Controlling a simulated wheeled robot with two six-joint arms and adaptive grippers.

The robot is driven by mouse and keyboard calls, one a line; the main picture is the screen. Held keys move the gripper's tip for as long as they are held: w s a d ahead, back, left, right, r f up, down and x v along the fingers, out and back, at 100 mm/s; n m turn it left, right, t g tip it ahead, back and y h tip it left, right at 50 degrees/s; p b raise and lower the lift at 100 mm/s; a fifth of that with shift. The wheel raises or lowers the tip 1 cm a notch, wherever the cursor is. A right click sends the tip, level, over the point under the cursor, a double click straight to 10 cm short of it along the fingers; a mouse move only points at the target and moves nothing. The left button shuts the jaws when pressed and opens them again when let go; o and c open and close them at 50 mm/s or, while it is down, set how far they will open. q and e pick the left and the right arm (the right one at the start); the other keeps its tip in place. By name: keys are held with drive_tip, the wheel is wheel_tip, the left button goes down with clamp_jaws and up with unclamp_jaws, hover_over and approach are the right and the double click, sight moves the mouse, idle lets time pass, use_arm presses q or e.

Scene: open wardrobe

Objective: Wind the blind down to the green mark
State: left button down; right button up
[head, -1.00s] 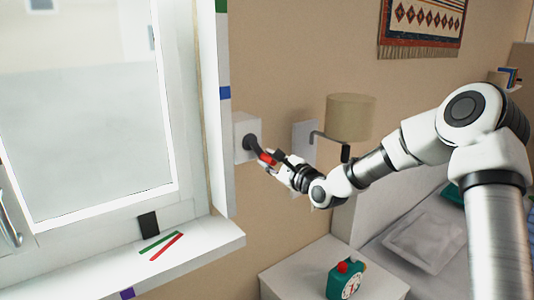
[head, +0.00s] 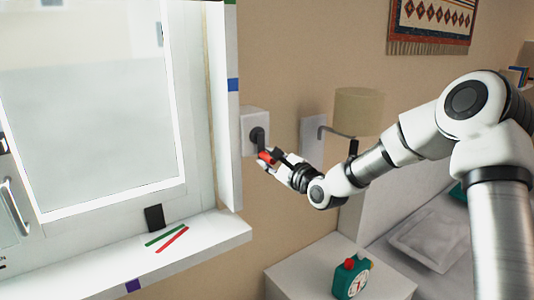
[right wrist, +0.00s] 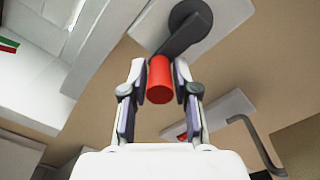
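A crank with a dark hub (head: 257,137) and a red handle (head: 268,156) sits on a white box (head: 249,120) beside the window. My right gripper (head: 270,161) is at the handle. In the right wrist view its two fingers (right wrist: 160,80) flank the red handle (right wrist: 160,80) closely and appear shut on it. The crank arm (right wrist: 178,38) runs up from the handle to its hub. A green mark (head: 230,2) is at the top edge of the window reveal, partly cut off. The blind's lower edge is not clear in the pale window. My left gripper is not in view.
A blue mark (head: 233,85) is lower on the reveal. Green and red strips (head: 165,238) lie on the sill (head: 205,252). A wall lamp (head: 358,110) is close to my right arm. An alarm clock (head: 351,277) stands on the nightstand (head: 300,275) below.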

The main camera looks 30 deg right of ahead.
drive_tip(key=o, duration=0.3)
drive_tip(key=shift+d, duration=0.1)
drive_tip(key=shift+o, duration=0.2)
drive_tip(key=s+p, duration=0.2)
drive_tip(key=s, duration=0.6)
drive_tip(key=shift+d, duration=0.3)
